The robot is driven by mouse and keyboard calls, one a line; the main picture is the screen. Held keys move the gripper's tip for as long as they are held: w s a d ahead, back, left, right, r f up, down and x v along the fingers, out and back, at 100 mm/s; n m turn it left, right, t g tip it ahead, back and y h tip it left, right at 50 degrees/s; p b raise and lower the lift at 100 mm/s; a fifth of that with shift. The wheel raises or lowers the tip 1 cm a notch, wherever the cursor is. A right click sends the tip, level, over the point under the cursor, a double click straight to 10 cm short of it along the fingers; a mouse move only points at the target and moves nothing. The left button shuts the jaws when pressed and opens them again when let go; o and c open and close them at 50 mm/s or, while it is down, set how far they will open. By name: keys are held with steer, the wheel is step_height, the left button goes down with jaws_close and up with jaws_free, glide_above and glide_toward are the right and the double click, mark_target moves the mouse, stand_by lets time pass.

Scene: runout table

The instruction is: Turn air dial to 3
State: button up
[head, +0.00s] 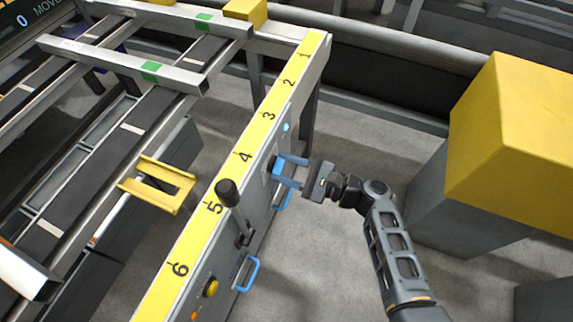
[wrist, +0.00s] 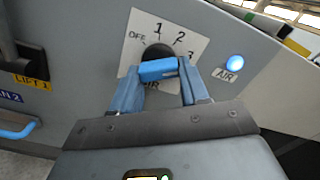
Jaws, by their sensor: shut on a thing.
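The air dial (wrist: 157,51) is a dark round knob with a blue grip bar, on a white plate (wrist: 138,26) marked OFF, 1, 2 and 3. My gripper (wrist: 159,72) is shut on the dial's blue bar, a blue finger at each side. In the wrist view the bar lies nearly level, its right end slightly higher and toward the 3. The exact setting is hard to read, since the fingers and bar cover part of the plate. In the head view my gripper (head: 282,172) reaches the panel's side face, and the dial is mostly hidden.
A lit blue AIR lamp (wrist: 235,63) is right of the dial. A black lever (head: 228,194) and blue handle (head: 248,272) are nearby on the panel. A yellow numbered strip (head: 228,182) runs along its top. A yellow-topped block (head: 515,130) stands right of my arm.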

steer(key=shift+f, duration=0.1)
stand_by(0.3)
steer(key=o, duration=1.1)
steer(key=shift+c, duration=0.2)
steer(key=v, duration=0.7)
steer(key=shift+d, duration=0.4)
steer(key=shift+s, duration=0.15)
